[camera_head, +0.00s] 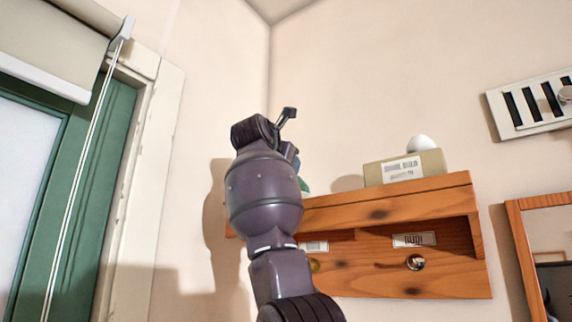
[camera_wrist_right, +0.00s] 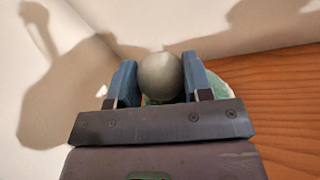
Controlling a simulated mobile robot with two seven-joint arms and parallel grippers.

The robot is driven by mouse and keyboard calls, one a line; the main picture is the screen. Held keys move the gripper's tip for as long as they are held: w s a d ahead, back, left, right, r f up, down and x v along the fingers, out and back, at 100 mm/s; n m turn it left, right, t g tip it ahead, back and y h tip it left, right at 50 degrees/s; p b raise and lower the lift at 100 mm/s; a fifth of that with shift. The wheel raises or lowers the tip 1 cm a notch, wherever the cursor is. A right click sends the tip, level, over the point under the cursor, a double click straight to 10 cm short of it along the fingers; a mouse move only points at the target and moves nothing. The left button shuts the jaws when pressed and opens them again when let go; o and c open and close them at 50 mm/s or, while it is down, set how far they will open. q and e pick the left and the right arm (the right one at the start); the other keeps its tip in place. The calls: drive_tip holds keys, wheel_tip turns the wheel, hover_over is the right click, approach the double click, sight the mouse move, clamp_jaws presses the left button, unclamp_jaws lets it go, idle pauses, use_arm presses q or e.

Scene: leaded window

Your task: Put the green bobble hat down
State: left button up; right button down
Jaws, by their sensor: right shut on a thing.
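The green bobble hat (camera_head: 304,186) shows only as a small patch behind my right arm, at the left end of the wooden shelf (camera_head: 400,197). In the right wrist view, its round grey-green bobble (camera_wrist_right: 160,73) sits between the two blue fingers of my right gripper (camera_wrist_right: 158,82), which is shut on it. A strip of the hat's green body (camera_wrist_right: 218,88) shows beside the right finger, over the wood; the rest is hidden. I cannot tell whether the hat touches the shelf. My left gripper is not in view.
A labelled box (camera_head: 403,168) stands on the shelf, with a white rounded thing (camera_head: 420,143) by it. A knob (camera_head: 415,262) is below. The room corner and a green-framed window (camera_head: 100,165) are left; a wall vent (camera_head: 530,105) and framed mirror (camera_head: 550,240) are right.

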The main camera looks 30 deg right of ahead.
drive_tip(key=c, duration=1)
unclamp_jaws()
drive_tip(key=shift+f, duration=0.15)
drive_tip(key=o, duration=0.5)
drive_tip(key=shift+s+d, duration=0.15)
drive_tip(key=shift+d, duration=0.05)
drive_tip(key=shift+c, duration=0.2)
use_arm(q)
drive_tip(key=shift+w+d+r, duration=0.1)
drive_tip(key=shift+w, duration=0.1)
use_arm(e)
drive_tip(key=shift+a, duration=0.1)
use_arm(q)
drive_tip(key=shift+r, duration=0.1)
use_arm(e)
drive_tip(key=shift+r, duration=0.2)
drive_tip(key=shift+s+a, duration=0.15)
drive_tip(key=shift+a, duration=0.05)
use_arm(q)
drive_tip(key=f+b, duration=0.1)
drive_tip(key=b, duration=0.1)
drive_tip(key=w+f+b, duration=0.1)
drive_tip(key=b, duration=0.1)
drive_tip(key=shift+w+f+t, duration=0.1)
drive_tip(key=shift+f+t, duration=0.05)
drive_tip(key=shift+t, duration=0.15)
use_arm(e)
drive_tip(key=v, duration=1.1)
drive_tip(key=shift+a, duration=0.25)
